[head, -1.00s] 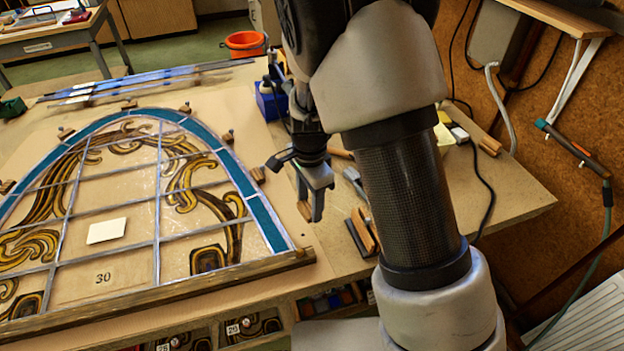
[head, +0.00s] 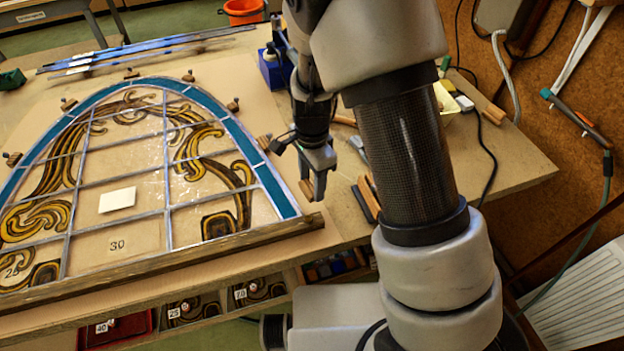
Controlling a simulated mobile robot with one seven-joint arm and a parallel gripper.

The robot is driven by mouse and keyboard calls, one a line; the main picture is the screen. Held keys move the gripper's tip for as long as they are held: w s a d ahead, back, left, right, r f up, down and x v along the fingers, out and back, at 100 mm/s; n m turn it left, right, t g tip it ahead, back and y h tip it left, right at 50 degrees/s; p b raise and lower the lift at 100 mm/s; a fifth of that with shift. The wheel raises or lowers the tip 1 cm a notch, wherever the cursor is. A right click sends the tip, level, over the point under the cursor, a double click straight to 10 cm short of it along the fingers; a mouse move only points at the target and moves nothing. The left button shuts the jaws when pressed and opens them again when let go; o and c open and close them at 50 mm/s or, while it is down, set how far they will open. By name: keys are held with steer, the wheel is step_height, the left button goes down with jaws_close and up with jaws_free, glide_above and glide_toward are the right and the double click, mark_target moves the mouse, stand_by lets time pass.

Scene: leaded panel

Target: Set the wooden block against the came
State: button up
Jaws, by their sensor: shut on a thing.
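The leaded panel lies on the bench with an arched blue glass border, and its lead came (head: 272,184) runs along the border's right side. My gripper (head: 318,192) points down just right of the panel's lower right part. It is shut on a small wooden block (head: 306,189), which shows partly between and beside the fingers. The block is close to the came's outer edge. I cannot tell whether it touches the came or the board.
Several wooden blocks with pins, such as one at the upper right (head: 234,104), stand around the arch. A wooden batten (head: 180,258) borders the panel's bottom. A white card (head: 117,200) lies on the glass. Tools and a dark-edged wooden piece (head: 366,199) lie to the right.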

mark_target(306, 190)
steer(key=shift+f+b, duration=1.4)
steer(key=shift+f, duration=0.75)
steer(key=shift+s+a+r, duration=0.1)
steer(key=shift+a+r, duration=0.05)
steer(key=shift+a, duration=0.05)
steer(key=shift+s+a+p, duration=0.2)
steer(key=shift+a+p, duration=0.15)
steer(key=shift+a, duration=0.05)
steer(key=shift+s+a, duration=0.1)
steer(key=shift+a, duration=0.1)
steer(key=o, duration=1)
steer(key=shift+s+f, duration=0.1)
steer(key=shift+f, duration=0.1)
